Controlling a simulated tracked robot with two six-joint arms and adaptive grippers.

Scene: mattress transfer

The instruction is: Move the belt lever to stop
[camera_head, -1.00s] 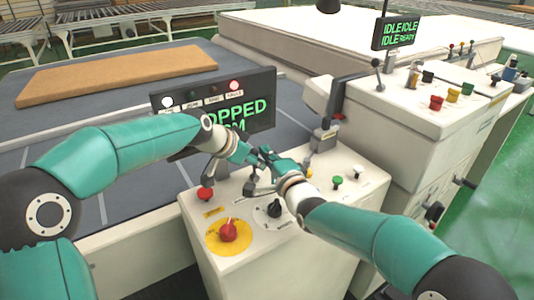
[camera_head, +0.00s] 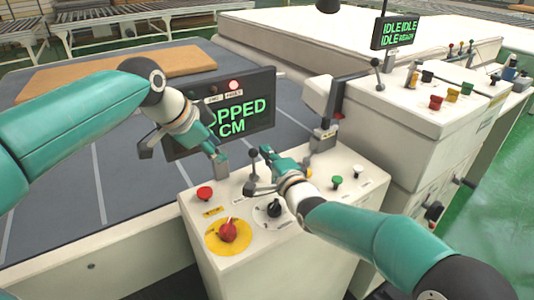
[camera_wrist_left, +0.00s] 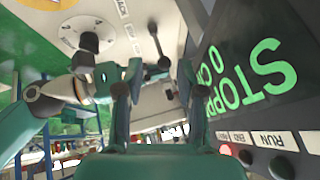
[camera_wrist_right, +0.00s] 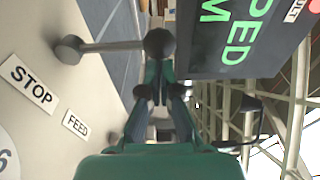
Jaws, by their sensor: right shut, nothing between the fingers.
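The belt lever (camera_head: 254,154), a grey rod with a dark ball knob, stands on the white control console (camera_head: 300,225). In the right wrist view its knob (camera_wrist_right: 160,43) is just beyond my fingertips; contact is unclear. STOP (camera_wrist_right: 30,85) and FEED (camera_wrist_right: 76,124) labels lie beside it. My right gripper (camera_head: 268,156) is shut and empty, close to the right of the knob. My left gripper (camera_head: 221,160) is left of the lever, in front of the display. Its fingers (camera_wrist_left: 168,75) are apart, with the lever (camera_wrist_left: 156,45) visible beyond them.
A dark display (camera_head: 235,113) reads a partly hidden "STOPPED" and CM. The console carries a red button (camera_head: 205,193), a red knob on a yellow disc (camera_head: 228,230), a black dial (camera_head: 274,208) and a green button (camera_head: 337,181). A taller white cabinet (camera_head: 400,130) stands right.

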